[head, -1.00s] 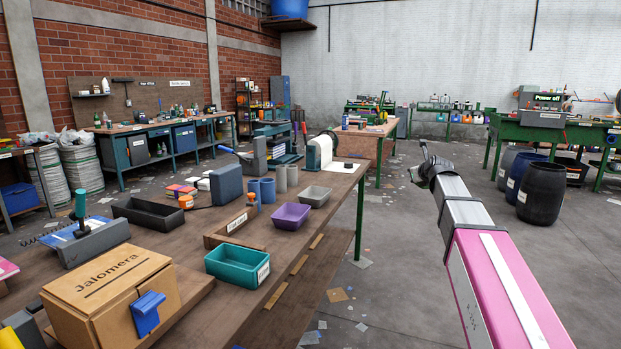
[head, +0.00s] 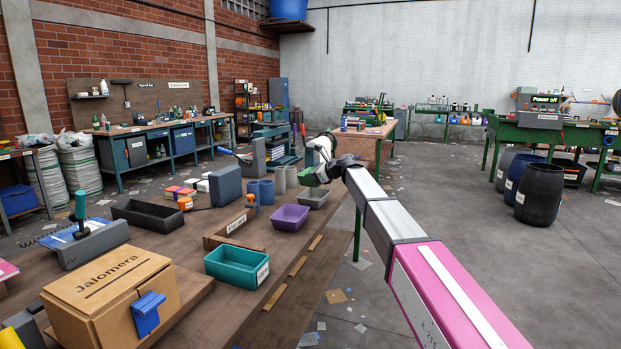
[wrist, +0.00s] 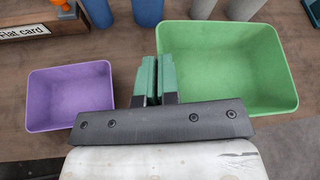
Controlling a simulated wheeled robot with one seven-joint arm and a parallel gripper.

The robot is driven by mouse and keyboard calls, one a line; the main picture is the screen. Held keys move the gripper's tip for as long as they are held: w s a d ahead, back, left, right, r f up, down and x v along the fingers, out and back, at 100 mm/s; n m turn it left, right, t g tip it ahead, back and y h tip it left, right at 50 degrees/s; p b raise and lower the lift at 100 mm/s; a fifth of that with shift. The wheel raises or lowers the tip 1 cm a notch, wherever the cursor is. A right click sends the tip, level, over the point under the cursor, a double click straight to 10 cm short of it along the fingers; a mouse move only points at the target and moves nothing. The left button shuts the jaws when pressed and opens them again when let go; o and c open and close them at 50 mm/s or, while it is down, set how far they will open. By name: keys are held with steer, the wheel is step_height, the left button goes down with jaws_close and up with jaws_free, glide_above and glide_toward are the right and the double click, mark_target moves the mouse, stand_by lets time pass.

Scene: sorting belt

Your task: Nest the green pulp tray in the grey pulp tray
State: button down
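My gripper (head: 326,168) is above the far right part of the table in the head view. In the wrist view its fingers (wrist: 158,78) are close together on the left wall of the green pulp tray (wrist: 235,65). In the head view the green tray (head: 309,179) shows only as a small green patch beside the gripper. The grey pulp tray (head: 314,200) stands on the table just below it, near the right edge. In the wrist view the grey tray is not visible; the green tray covers that area.
A purple tray (head: 290,218) stands just in front of the grey tray, and it also shows in the wrist view (wrist: 70,95). A teal tray (head: 237,268) is nearer. Blue cups (head: 262,190) and grey cups (head: 281,180) stand behind. Open floor lies right of the table.

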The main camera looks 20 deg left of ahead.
steer(key=shift+a+f, duration=0.1)
steer(key=shift+f, duration=2.6)
steer(key=c, duration=1.3)
jaws_free()
steer(key=shift+r, duration=0.1)
step_height(320, 180, up, 9)
steer(key=shift+f, duration=0.1)
